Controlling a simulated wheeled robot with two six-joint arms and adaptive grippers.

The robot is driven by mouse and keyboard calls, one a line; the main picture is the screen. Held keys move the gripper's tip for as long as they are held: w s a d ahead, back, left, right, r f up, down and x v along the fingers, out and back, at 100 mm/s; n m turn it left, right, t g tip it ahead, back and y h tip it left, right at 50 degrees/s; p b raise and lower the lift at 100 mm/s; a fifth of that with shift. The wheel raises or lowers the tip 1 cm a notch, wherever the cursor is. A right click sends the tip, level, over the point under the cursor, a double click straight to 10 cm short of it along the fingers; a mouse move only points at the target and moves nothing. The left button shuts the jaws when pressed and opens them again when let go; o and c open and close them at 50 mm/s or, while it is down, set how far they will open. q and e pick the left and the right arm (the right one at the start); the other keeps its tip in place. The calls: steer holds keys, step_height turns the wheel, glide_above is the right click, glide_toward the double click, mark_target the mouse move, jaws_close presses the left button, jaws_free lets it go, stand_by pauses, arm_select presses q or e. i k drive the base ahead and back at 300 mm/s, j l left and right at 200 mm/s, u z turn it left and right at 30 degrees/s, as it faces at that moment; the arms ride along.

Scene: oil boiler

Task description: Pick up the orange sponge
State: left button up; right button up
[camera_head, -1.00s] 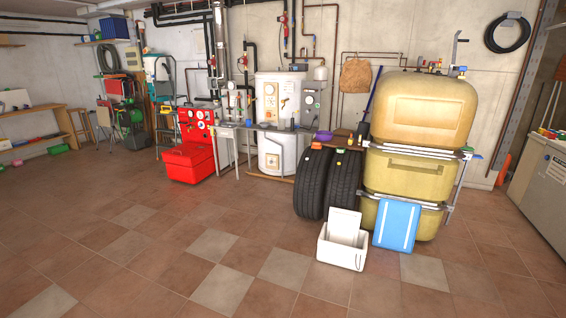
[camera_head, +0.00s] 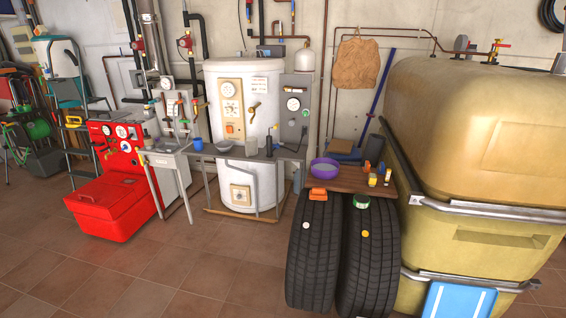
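A small flat orange block (camera_head: 318,194), which looks like the orange sponge, lies on top of the left black tire (camera_head: 316,250), at the front edge of a brown wooden board (camera_head: 349,183). A second small orange item (camera_head: 367,166) stands on the board farther right; it is too small to tell what it is. Neither of my grippers shows in the head view.
A purple bowl (camera_head: 325,168), yellow items and a green roll (camera_head: 361,202) sit around the board. The large yellow tank (camera_head: 470,130) stands close on the right. A metal table (camera_head: 230,152) and red toolbox (camera_head: 110,205) are left. The tiled floor (camera_head: 200,270) in front is clear.

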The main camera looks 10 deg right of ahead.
mark_target(317, 193)
steer(key=i+j+z, duration=0.15)
steer(key=i, duration=0.55)
steer(key=i+j+z, duration=0.15)
steer(key=i, duration=0.55)
